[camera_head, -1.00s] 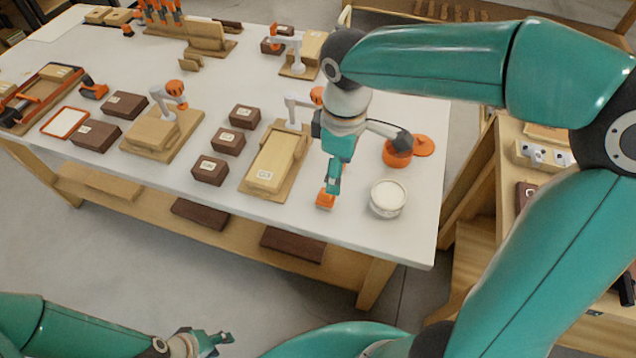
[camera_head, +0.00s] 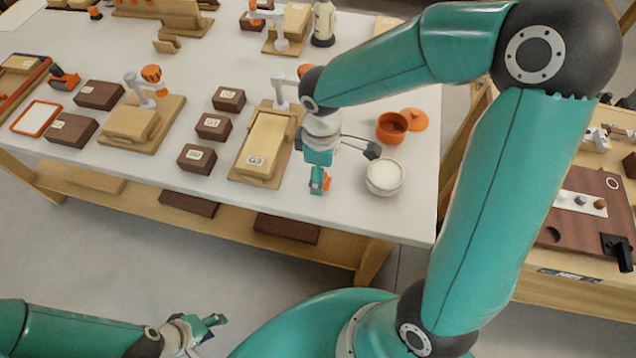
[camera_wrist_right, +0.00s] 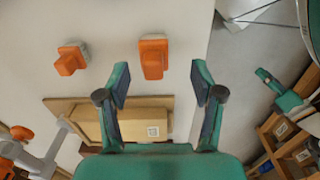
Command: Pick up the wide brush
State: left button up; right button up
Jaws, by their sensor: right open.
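In the right wrist view two orange-handled things with grey ends lie on the white table. The larger, taken as the wide brush (camera_wrist_right: 153,57), lies just beyond my right gripper, in line with the gap between its fingers. The smaller orange thing (camera_wrist_right: 70,58) lies to its left. My right gripper (camera_wrist_right: 159,82) is open, with nothing held. In the head view the right gripper (camera_head: 318,182) points down beside the wooden board, with some orange at its tip; the arm hides much there. My left gripper (camera_head: 214,328) is open and empty over the floor, before the table.
A wooden board marked G3 (camera_head: 243,172) lies left of the right gripper. A white bowl (camera_head: 384,178) and an orange cup (camera_head: 391,127) stand to its right. Several dark brown blocks sit further left. The table's front edge is close.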

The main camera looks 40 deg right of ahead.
jog(key=f, duration=0.5)
jog(key=shift+w+d+f, duration=0.1)
jog(key=shift+w+d, duration=0.1)
jog(key=shift+w, duration=0.1)
jog(key=c, duration=1.2)
